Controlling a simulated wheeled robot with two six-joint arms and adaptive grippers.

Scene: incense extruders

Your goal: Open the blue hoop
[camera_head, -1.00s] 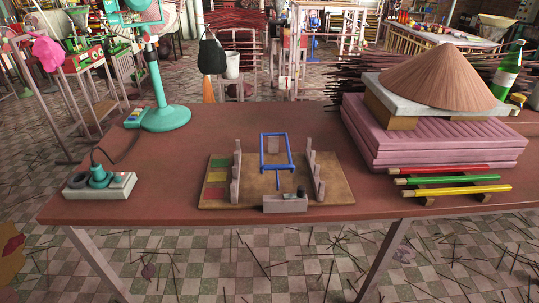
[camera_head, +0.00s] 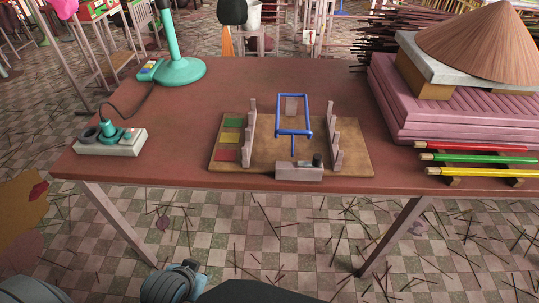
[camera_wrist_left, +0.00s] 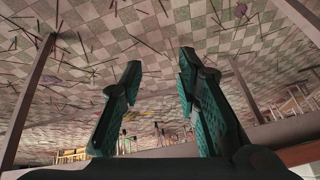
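The blue hoop (camera_head: 294,97) is a rectangular frame standing up on a brown wooden board (camera_head: 355,157) in the head view. A short blue rod hangs from its lower side towards a grey block (camera_head: 298,172) with a dark knob at the board's front edge. Notched grey uprights stand on both sides of the hoop. My left gripper (camera_wrist_left: 158,75) shows in the left wrist view with its two teal fingers spread wide and nothing between them. It is away from the hoop. My right gripper is not in view.
A power strip (camera_head: 112,140) and the green fan base (camera_head: 180,71) stand on the left of the table (camera_head: 200,90). Pink stacked slabs (camera_head: 440,105), a conical hat (camera_head: 485,45) and red, green and yellow sticks (camera_head: 475,158) lie on the right. Table around the board is clear.

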